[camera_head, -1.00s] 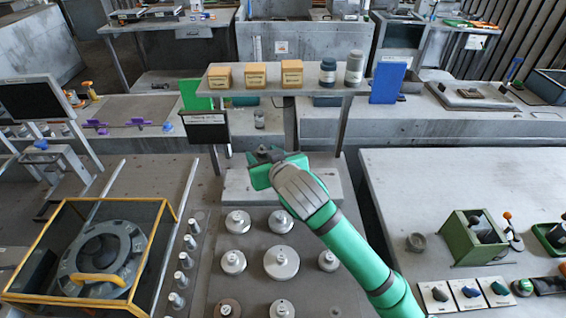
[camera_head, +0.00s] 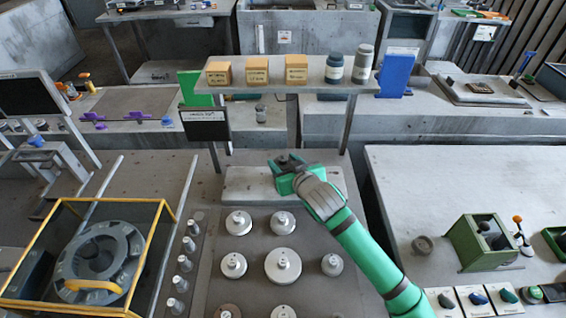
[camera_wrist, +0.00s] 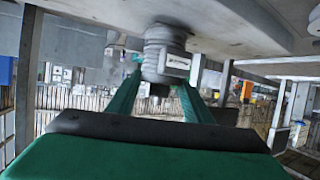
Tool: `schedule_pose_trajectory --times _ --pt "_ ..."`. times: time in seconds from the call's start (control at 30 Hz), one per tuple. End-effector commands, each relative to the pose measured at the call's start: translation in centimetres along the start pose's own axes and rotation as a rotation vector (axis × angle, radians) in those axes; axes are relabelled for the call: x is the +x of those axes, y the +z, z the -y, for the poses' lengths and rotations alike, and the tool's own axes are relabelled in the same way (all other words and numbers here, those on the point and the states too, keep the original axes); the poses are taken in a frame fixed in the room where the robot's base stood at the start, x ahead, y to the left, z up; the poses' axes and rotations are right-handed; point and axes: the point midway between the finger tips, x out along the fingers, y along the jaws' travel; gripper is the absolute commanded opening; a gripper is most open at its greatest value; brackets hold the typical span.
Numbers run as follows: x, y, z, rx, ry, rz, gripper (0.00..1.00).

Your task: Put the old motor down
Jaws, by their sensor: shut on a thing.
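In the wrist view, a grey ribbed motor (camera_wrist: 165,52) with a white label sits between the two green fingers of my gripper (camera_wrist: 157,92). My gripper is shut on it. In the head view, my green and grey gripper (camera_head: 284,166) is above the pale grey block (camera_head: 245,184) behind the bench mat. A small dark grey shape shows at its tip, but the motor cannot be made out clearly there. No contact of the motor with a surface below can be seen.
A raised shelf (camera_head: 320,82) with boxes and bottles stands behind my gripper. Several metal knobbed weights (camera_head: 283,266) stand on the mat in front. A yellow-framed case (camera_head: 165,250) holding a round grey housing (camera_head: 100,255) is at left. The right bench (camera_head: 410,185) has clear room.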

Motion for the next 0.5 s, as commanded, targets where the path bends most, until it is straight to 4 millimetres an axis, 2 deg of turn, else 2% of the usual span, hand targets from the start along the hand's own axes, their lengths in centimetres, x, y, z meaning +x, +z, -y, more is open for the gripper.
schedule_pose_trajectory --times 0.43,0.47,0.5 --pt "0.11 0.72 -0.44 0.002 0.006 -0.003 0.1" --pt "0.14 0.76 -0.4 0.001 0.006 -0.001 0.53" --pt "0.16 0.74 -0.34 0.0 0.005 -0.001 0.63"
